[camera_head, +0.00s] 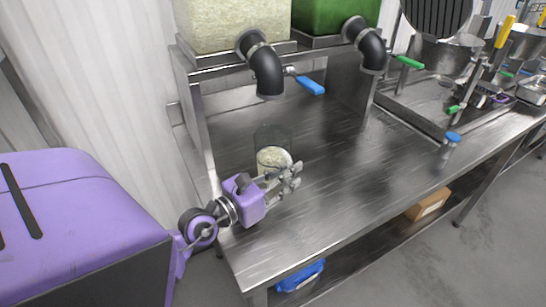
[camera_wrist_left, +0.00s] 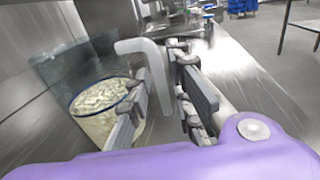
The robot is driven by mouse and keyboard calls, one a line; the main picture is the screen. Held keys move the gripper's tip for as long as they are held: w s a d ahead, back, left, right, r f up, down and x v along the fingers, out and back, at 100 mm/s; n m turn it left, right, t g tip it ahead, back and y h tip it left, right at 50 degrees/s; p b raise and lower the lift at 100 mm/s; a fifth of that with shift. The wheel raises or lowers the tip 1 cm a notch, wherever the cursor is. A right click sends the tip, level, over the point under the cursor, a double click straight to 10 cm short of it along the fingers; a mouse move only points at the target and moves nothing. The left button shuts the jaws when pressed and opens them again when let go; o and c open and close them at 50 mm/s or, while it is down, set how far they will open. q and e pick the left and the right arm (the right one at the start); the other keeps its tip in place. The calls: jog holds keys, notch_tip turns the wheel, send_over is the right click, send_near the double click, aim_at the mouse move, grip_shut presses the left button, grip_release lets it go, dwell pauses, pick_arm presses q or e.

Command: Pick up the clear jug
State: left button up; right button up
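The clear jug (camera_head: 272,136) stands upright on the steel table below the left dispenser spout, with pale rice (camera_head: 272,158) in its lower part. In the left wrist view the jug (camera_wrist_left: 58,75) is at the left, and its pale grey handle (camera_wrist_left: 152,75) lies between the fingers. My left gripper (camera_head: 287,181) is at the near right side of the jug. Its fingers (camera_wrist_left: 165,100) stand apart on either side of the handle, with a gap visible at the right finger. My right gripper is in neither view.
Two dispensers stand above the table, with a left black spout (camera_head: 266,75) and blue lever (camera_head: 311,86) and a right black spout (camera_head: 371,52). The steel table (camera_head: 350,175) is clear right of the jug. A blue-topped item (camera_head: 452,138) stands near its front edge.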

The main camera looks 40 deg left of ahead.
pick_arm(q)
jog(key=shift+w+d, duration=0.1)
jog(key=shift+w, duration=0.4)
grip_shut()
jog(key=shift+r, duration=0.15)
